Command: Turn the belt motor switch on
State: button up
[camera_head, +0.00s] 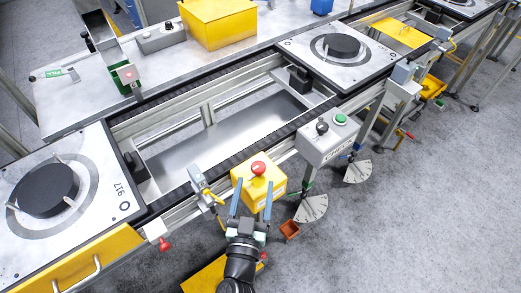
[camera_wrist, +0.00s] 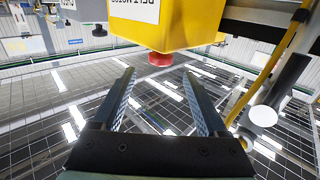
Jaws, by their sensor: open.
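The belt motor switch box is a yellow box (camera_head: 256,188) with a red mushroom button (camera_head: 258,168) on top, mounted beside the conveyor's near rail. In the wrist view the yellow box (camera_wrist: 165,28) appears upside down at the top, with a partly cut-off label that seems to read belt motor. Its red button (camera_wrist: 160,59) shows just beyond my fingertips there. My gripper (camera_head: 252,203) is open and empty, its two blue-grey fingers pointing at the box. In the wrist view my gripper (camera_wrist: 158,76) has a clear gap between its fingers. Whether it touches the box is not clear.
A grey control box (camera_head: 327,138) with a black knob and green button stands to the right. A sensor bracket (camera_head: 203,187) with a yellow cable is close on the left. Pallets with black discs sit on the conveyor (camera_head: 210,140). The floor at lower right is free.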

jog(key=w, duration=0.3)
jog(key=w+d+b, duration=0.1)
jog(key=w, duration=0.2)
jog(key=w+b, duration=0.1)
jog(key=w, duration=0.3)
jog(key=shift+d+f, duration=0.15)
jog(key=shift+d, duration=0.15)
jog(key=shift+s, duration=0.1)
